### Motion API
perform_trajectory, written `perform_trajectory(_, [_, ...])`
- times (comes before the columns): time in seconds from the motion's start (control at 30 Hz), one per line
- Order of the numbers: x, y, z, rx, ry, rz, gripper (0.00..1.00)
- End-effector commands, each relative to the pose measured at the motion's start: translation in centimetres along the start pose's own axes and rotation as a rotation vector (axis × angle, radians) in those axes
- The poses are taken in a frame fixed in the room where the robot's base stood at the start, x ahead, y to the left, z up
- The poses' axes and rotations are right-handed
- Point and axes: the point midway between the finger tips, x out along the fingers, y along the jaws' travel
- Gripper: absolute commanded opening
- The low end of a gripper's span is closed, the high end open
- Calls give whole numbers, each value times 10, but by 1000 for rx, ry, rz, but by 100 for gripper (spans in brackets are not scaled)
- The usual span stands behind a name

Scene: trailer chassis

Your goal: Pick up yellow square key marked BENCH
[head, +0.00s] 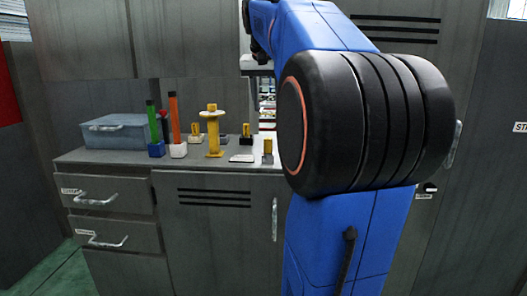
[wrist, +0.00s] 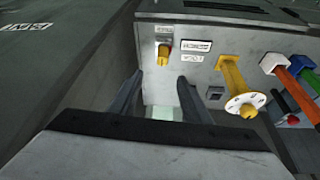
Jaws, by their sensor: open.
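Several small yellow keys stand on the grey counter in the head view. My arm hides part of the counter in the head view.
A yellow post with a white disc (head: 212,114), an orange stick (head: 174,120), a green stick (head: 153,122) and a grey-blue box (head: 116,131) stand on the counter (head: 120,158). The yellow post (wrist: 232,74) is right of the key in the wrist view. White label plates (wrist: 197,46) lie between them.

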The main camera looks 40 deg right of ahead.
Motion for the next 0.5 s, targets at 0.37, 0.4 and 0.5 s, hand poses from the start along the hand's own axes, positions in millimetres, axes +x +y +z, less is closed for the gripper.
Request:
perform_trajectory(0.37, [67,0,2,-1,-3,1,44])
perform_trajectory(0.4, [74,0,1,-1,-1,0,44])
perform_trajectory(0.5, [90,0,2,-1,-1,0,44])
